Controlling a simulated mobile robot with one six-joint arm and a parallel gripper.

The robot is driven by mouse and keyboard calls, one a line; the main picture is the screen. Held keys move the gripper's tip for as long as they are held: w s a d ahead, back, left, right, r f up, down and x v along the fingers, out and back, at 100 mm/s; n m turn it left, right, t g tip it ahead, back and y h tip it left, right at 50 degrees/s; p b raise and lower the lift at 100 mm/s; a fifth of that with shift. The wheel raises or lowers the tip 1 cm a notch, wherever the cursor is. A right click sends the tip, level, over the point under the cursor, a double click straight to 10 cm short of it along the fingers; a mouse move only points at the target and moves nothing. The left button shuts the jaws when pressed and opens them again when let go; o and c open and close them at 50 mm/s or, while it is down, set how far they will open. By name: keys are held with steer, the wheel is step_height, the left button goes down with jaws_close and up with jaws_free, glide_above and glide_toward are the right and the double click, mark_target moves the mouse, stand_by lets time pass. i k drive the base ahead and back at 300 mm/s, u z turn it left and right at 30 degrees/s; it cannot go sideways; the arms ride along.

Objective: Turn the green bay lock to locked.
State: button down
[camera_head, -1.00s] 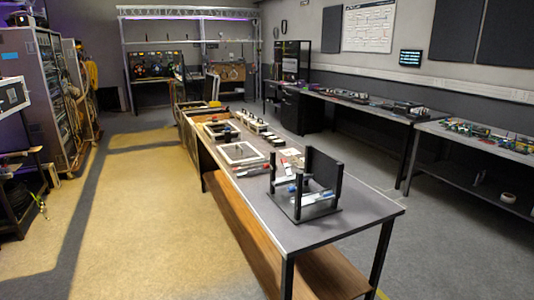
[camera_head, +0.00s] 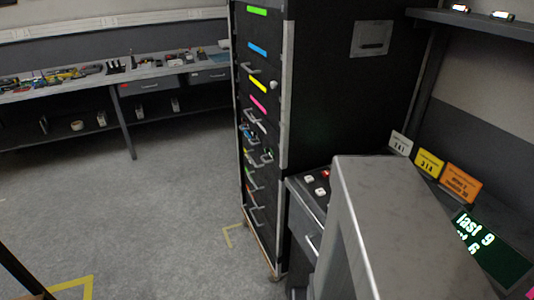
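A tall dark cabinet (camera_head: 335,60) stands in the middle of the view, its narrow front facing left. That front carries a column of coloured strips, with a green strip (camera_head: 257,11) at the top, then a blue strip (camera_head: 258,49), a yellow strip (camera_head: 257,84) and a pink strip (camera_head: 259,104). A small pale round knob (camera_head: 273,85) sits beside the yellow strip. Several grey handles lie lower down, with smaller coloured marks among them. I cannot make out which part is the green bay lock or how it is turned. My gripper is not in view.
A large grey slanted body (camera_head: 390,230) fills the lower right foreground. Behind it are a console with buttons (camera_head: 309,178), coloured cards (camera_head: 429,163) and a lit display (camera_head: 490,250). A long bench (camera_head: 150,83) runs along the left wall. The grey floor left of the cabinet is clear.

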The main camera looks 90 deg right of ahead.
mark_target(267, 149)
steer(key=u, duration=1.85)
steer(key=i, duration=0.25)
steer(key=z, duration=5.1)
steer(key=i, duration=0.15)
steer(key=u, duration=2.1)
